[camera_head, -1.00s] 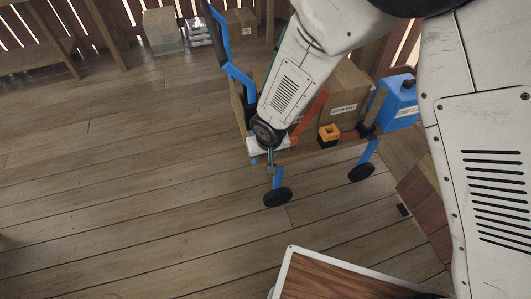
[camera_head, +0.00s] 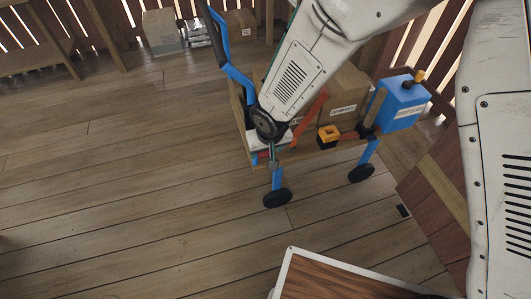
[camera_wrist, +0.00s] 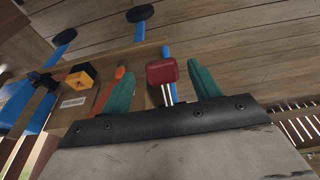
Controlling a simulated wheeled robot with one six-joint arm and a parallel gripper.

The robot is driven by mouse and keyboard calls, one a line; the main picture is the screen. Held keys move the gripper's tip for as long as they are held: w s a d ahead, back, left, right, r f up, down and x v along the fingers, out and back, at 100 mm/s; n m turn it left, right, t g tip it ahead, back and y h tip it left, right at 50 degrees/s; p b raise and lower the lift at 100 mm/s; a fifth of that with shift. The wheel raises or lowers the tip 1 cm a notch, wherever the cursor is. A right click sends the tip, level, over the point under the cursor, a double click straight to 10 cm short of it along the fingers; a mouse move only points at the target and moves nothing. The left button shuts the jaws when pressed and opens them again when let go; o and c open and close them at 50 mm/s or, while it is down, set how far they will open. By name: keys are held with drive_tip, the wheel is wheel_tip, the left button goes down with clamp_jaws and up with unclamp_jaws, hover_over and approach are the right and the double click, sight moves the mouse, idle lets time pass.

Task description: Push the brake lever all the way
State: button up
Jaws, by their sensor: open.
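The brake lever, a dark red knob (camera_wrist: 162,71) on a pale metal stem, shows in the wrist view between the two teal fingers of my gripper (camera_wrist: 162,88). The fingers are apart, with a gap on each side of the knob. In the head view my gripper (camera_head: 273,153) is at the front left corner of the blue-legged cart (camera_head: 322,152). My arm's wrist hides much of that corner, and the lever is hard to make out there.
The cart carries cardboard boxes (camera_head: 343,92), an orange and black item (camera_head: 329,134) and a blue box (camera_head: 402,103). A wood-topped surface with a white rim (camera_head: 340,262) is in front. Wooden floor (camera_head: 130,185) is open to the left.

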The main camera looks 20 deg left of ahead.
drive_tip(key=v, duration=0.3)
drive_tip(key=shift+d+r, duration=0.1)
drive_tip(key=shift+r, duration=0.3)
drive_tip(key=shift+c, duration=0.3)
